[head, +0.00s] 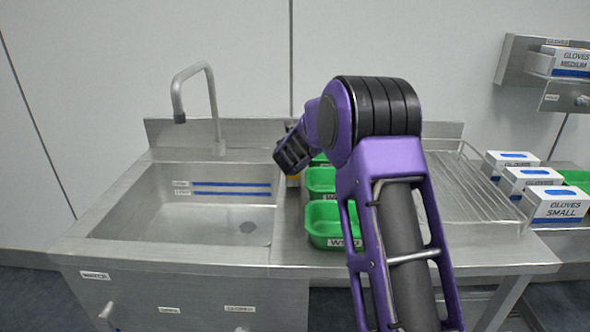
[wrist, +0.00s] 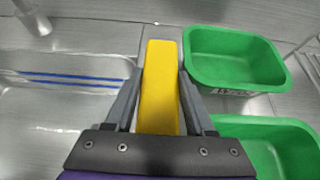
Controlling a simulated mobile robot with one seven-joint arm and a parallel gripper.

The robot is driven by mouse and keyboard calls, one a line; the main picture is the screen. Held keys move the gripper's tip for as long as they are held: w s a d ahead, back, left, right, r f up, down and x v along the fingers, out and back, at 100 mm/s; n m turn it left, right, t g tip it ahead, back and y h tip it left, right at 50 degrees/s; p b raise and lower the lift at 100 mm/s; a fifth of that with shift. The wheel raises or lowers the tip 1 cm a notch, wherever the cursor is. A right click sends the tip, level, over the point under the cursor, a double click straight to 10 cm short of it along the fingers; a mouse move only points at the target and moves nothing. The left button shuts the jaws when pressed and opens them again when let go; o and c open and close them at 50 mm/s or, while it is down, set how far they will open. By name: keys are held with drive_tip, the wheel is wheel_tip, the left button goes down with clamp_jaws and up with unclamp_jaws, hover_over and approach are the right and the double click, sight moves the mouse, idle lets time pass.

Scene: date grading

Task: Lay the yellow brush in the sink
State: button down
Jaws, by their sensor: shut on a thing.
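In the wrist view the yellow brush (wrist: 158,90) is a long yellow block between the two fingers of my gripper (wrist: 159,100), which is shut on it. In the head view my gripper (head: 292,172) is above the counter strip just right of the sink, and only a sliver of the yellow brush (head: 293,181) shows below it. The steel sink (head: 125,222) lies to the left, its basin empty, with blue lines on its back wall. The sink's right edge is close beside my gripper. My arm hides part of the counter.
Green trays stand right of the sink; the nearest (head: 318,233) and the one behind it (head: 314,184) are close to my gripper. A faucet (head: 213,110) arches over the sink's back. A wire drying rack (head: 470,185) and glove boxes (head: 553,204) are at the right.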

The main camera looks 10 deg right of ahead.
drive_tip(key=shift+f, duration=0.75)
drive_tip(key=shift+f+b, duration=0.2)
drive_tip(key=shift+b, duration=0.15)
drive_tip(key=c, duration=0.5)
unclamp_jaws()
drive_tip(key=shift+r, duration=0.1)
